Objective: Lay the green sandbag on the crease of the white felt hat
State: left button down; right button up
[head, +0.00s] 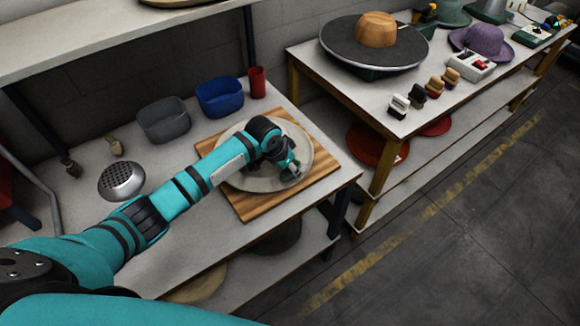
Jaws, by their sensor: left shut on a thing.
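The white felt hat (308,150) lies on a striped wooden board on the near table, its pale wide brim showing. My left arm reaches across it and hides most of its crown and the crease. My left gripper (290,170) is over the right part of the hat, shut on a small dark green thing, which looks like the green sandbag (285,157). The sandbag is mostly hidden by the gripper, and I cannot tell whether it touches the hat. My right gripper is not in view.
A grey bin (164,122), a blue bin (220,97) and a red cup (257,82) stand behind the wooden board (245,208). A perforated metal head (121,181) is left of my arm. A second table (350,85) holds several hats and brushes.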

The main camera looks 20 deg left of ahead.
pick_arm(q)
jog(key=shift+s+a+f, duration=0.1)
jog(key=shift+s+f, duration=0.2)
jog(key=shift+f, duration=0.15)
jog(key=c, duration=0.8)
grip_release()
jog(key=shift+w, duration=0.1)
jog(key=shift+r, duration=0.1)
jog(key=shift+w+a+r+p, duration=0.1)
jog(key=shift+w+r+p, duration=0.1)
jog(key=shift+r+p, duration=4.95)
jog(key=shift+p, duration=0.3)
